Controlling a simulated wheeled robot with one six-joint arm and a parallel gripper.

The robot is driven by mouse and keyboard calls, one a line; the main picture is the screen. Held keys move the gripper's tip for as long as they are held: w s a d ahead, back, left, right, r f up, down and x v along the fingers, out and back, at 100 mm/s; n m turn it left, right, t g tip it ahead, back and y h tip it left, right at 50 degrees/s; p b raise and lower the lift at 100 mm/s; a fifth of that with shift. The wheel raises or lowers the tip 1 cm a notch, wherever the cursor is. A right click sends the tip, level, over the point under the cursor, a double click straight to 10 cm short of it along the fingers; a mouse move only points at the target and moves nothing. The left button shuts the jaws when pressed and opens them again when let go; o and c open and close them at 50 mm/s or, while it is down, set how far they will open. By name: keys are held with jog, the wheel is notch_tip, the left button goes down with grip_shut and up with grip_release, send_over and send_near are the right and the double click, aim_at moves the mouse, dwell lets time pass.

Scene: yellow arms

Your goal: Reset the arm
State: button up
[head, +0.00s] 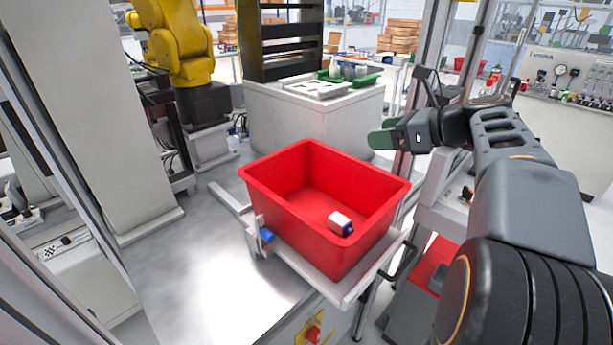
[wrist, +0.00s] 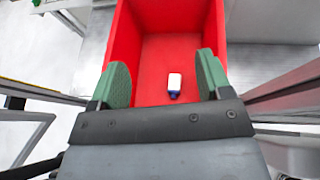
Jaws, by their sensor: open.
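My gripper (head: 384,137) is raised to the right of and above the red bin in the head view. In the wrist view my gripper (wrist: 160,84) shows its two green fingertips spread apart, with nothing between them. The red bin (head: 287,219) stands on a metal stand. A small white bottle with a blue cap (head: 340,222) lies on the bin's floor. It also shows in the wrist view (wrist: 174,84), inside the bin and apart from the fingers.
A yellow robot arm (head: 178,40) stands at the back left. A metal frame post (head: 412,80) rises close to my gripper. A grey metal surface (head: 190,270) left of the bin is clear.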

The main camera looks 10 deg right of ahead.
jog(key=n+g+h+p, duration=0.4)
jog(key=n+h, duration=0.1)
jog(key=n, duration=0.7)
send_over(384, 207)
notch_tip(384, 207, down, 9)
jog(key=shift+f, duration=0.1)
jog(key=s+a+r+n+h+p, duration=0.4)
jog(key=s+a+r+n+p, duration=0.3)
jog(key=s+a+n+p, duration=0.3)
jog(key=n+p, duration=0.3)
jog(key=n, duration=0.2)
jog(key=shift+s+a+r+p, duration=0.15)
jog(key=shift+s+r+p, duration=0.1)
jog(key=shift+p, duration=0.15)
jog(key=shift+f, duration=0.1)
